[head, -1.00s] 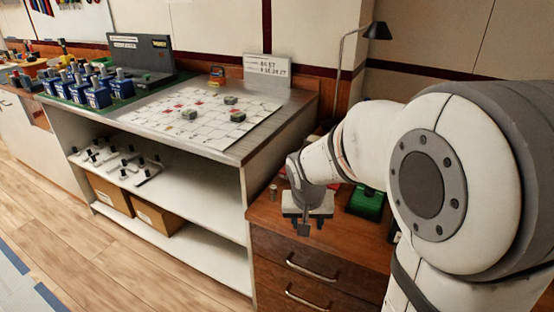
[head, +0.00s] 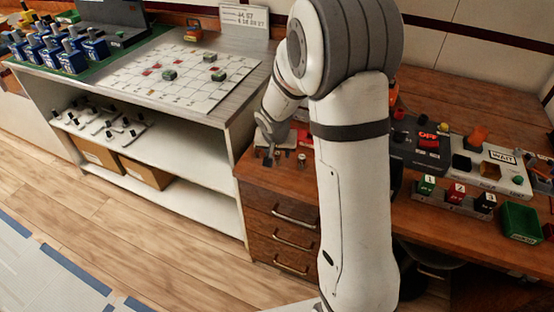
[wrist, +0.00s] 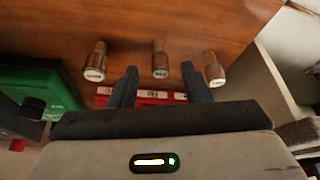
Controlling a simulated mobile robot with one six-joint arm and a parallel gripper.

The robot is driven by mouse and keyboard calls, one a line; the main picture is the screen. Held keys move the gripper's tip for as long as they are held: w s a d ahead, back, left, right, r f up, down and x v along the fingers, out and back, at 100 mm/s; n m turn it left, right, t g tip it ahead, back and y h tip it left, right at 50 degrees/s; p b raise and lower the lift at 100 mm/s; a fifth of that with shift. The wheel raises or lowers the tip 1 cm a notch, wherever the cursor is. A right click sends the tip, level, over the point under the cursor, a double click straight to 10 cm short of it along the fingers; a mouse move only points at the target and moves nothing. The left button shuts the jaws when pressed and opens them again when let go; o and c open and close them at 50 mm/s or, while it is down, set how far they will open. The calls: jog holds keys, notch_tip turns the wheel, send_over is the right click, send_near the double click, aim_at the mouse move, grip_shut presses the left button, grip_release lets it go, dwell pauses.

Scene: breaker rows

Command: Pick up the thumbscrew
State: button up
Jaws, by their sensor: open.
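Three small metal cylinders with pale, marked end faces are on the brown wooden top in the wrist view: a left one (wrist: 96,62), a middle one (wrist: 160,60) and a right one (wrist: 214,68). They look alike, and I cannot read which is the thumbscrew. My gripper (wrist: 159,76) is open and empty. Its two fingers point toward the row, with the middle cylinder ahead of the gap between them. In the head view my gripper (head: 274,156) is low over the left end of the wooden drawer top, with one cylinder (head: 301,160) to its right.
A red labelled block (wrist: 150,97) lies below the gap, partly hidden by my gripper. A green bin (wrist: 38,82) is at left. In the head view, a metal-topped shelf unit (head: 235,92) stands left of the drawers (head: 280,215); control boxes (head: 490,165) are at right.

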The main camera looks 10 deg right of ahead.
jog(key=shift+w+d+f, duration=0.1)
jog(key=shift+w+f, duration=0.2)
jog(key=shift+f, duration=0.35)
jog(key=shift+c, duration=0.3)
grip_shut()
